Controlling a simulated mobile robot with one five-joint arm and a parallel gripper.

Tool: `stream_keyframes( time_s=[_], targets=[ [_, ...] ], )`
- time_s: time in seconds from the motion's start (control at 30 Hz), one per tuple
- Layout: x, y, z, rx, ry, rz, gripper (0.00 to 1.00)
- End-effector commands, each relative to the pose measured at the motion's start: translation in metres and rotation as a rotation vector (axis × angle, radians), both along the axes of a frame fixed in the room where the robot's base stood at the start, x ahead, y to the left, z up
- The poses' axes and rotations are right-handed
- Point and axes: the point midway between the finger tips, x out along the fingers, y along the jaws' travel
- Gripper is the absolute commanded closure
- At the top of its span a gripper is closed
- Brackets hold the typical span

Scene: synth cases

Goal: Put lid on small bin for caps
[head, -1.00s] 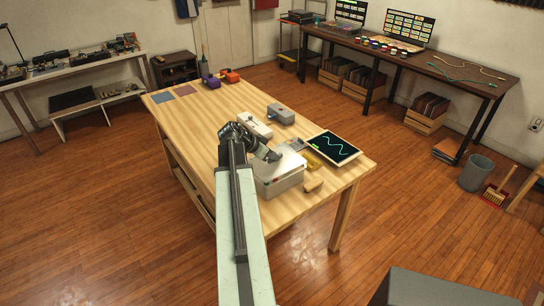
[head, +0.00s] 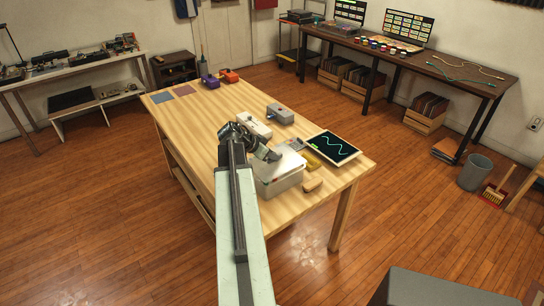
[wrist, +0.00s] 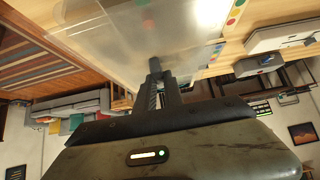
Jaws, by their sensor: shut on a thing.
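A pale translucent bin (head: 282,184) stands at the near end of the wooden table in the head view. A flat whitish lid (head: 290,163) lies at its top; I cannot tell whether it is fully seated. My gripper (head: 277,157) is at the lid's left side. In the wrist view a clear, see-through surface (wrist: 120,35) fills the top, and my gripper (wrist: 155,68) is shut at its edge, with the fingertips close together. The clear plastic blurs where lid and bin meet. No caps can be made out clearly inside.
A dark tablet with a green trace (head: 332,148) lies right of the bin, with a yellow thing (head: 313,161) between. A tan block (head: 312,185) sits at the front edge. A white box (head: 254,124) and a grey box (head: 281,113) stand behind. The table's left middle is clear.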

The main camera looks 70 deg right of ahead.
Motion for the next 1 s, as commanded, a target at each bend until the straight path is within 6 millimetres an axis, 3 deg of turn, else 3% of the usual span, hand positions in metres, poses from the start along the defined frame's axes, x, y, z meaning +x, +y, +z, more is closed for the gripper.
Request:
stream_keyframes(
  time_s=[0.87, 0.9, 1.0],
  targets=[
    [0.001, 0.000, -0.020, 0.000, 0.000, 0.001, 1.00],
    [0.001, 0.000, -0.020, 0.000, 0.000, 0.001, 0.85],
    [0.000, 0.000, -0.019, 0.000, 0.000, 0.001, 0.62]
  ],
)
